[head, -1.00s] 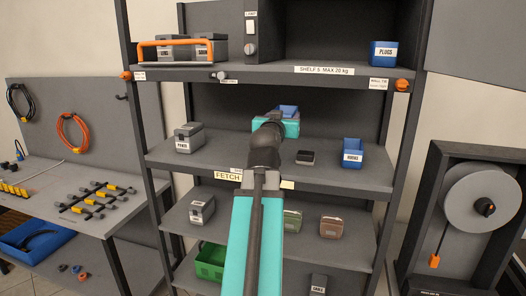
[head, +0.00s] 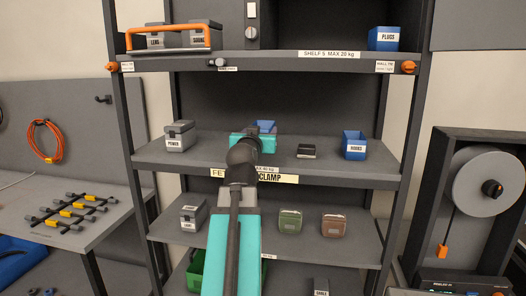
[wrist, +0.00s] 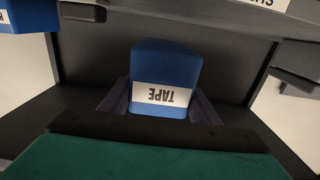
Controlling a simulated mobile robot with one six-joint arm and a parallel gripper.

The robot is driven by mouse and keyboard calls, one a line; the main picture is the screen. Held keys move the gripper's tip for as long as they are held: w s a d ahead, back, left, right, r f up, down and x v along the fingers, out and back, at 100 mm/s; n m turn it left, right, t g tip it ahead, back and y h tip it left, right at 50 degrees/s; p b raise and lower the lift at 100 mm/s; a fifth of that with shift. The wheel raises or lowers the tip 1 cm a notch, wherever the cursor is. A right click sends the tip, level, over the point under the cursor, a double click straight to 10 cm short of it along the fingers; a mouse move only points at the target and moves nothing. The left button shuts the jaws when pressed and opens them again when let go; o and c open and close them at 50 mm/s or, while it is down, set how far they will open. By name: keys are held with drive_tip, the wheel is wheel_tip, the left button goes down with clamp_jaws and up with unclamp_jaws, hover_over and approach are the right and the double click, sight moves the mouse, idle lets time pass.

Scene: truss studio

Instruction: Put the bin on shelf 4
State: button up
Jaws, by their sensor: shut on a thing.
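The blue bin (head: 266,126) is in my gripper (head: 253,141), mostly hidden behind its teal body in the head view. In the wrist view the bin (wrist: 166,65) shows a white TAPE label, upside down, with dark fingers on both sides of it. My gripper is shut on it. The shelf board (head: 340,173) under the top SHELF 5 board carries a label ending in 40 kg, its number hidden by my arm. The bin is over this board, between a grey POWER box and a small black box. I cannot tell whether it touches the board.
On the same board stand the grey POWER box (head: 180,136), the small black box (head: 307,151) and a blue HOOKS bin (head: 355,145). The SHELF 5 board (head: 270,60) is overhead. Uprights (head: 400,150) bound the rack. A lower shelf (head: 260,230) holds several boxes.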

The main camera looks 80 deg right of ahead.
drive_tip(key=w+d+p, duration=0.1)
drive_tip(key=w+d, duration=0.2)
drive_tip(key=w, duration=0.1)
drive_tip(key=w+d+f+p, duration=0.1)
drive_tip(key=w+d, duration=0.2)
drive_tip(key=w, duration=0.1)
drive_tip(key=w+d+p, duration=0.1)
drive_tip(key=w+d, duration=0.2)
drive_tip(key=w, duration=0.2)
drive_tip(key=shift+d+f, duration=0.2)
drive_tip(key=shift+f, duration=0.05)
drive_tip(key=shift+s+f+p, duration=0.1)
drive_tip(key=shift+f+p, duration=0.05)
drive_tip(key=shift+p, duration=0.15)
drive_tip(key=shift+f+p, duration=0.6)
drive_tip(key=shift+f, duration=1)
drive_tip(key=shift+f, duration=0.15)
drive_tip(key=o, duration=1.1)
drive_tip(key=shift+r, duration=0.2)
